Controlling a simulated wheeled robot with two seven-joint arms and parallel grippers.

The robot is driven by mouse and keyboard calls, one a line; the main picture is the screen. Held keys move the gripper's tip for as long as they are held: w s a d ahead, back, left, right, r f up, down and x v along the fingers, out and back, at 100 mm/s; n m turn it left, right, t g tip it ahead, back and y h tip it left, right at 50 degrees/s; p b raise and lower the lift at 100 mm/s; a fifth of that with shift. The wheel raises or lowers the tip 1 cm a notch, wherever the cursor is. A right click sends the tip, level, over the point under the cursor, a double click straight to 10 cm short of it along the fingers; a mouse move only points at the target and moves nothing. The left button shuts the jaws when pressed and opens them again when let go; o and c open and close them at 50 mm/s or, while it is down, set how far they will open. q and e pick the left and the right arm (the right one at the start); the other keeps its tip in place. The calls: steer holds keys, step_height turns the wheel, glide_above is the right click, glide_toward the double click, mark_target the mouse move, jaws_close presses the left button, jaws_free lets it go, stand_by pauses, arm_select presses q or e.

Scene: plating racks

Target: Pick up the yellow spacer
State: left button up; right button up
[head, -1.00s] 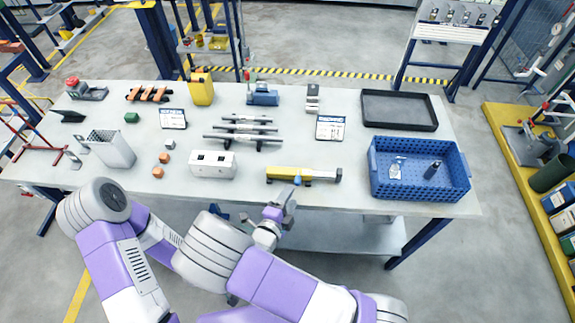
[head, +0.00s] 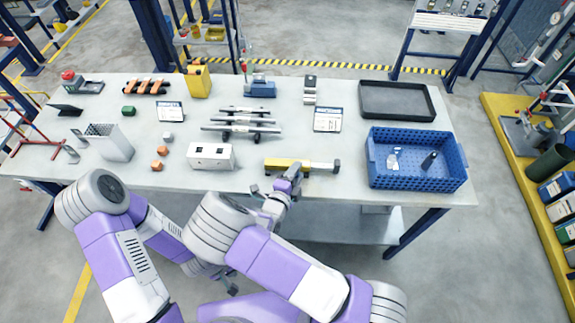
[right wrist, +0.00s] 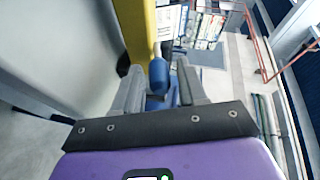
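A yellow bar (head: 283,163), which I take to be the yellow spacer, lies near the front edge of the table, with a pale grey rod and a dark end at its right. My right gripper (head: 291,181) is just in front of it, at the table edge. In the right wrist view the two grey fingers (right wrist: 160,84) are apart, with blue parts (right wrist: 157,76) showing between and beyond them. A yellow length (right wrist: 136,32) lies past the left finger, outside the gap. My left gripper seems low, under the purple arm links, and is mostly hidden.
On the table (head: 347,187) stand a white block (head: 212,156) to the left, a blue crate (head: 415,183) to the right and grey bars (head: 240,128) behind. A yellow container (head: 198,82) and a black tray (head: 397,117) are farther back.

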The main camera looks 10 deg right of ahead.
jaws_close()
steer(key=shift+r, duration=0.15)
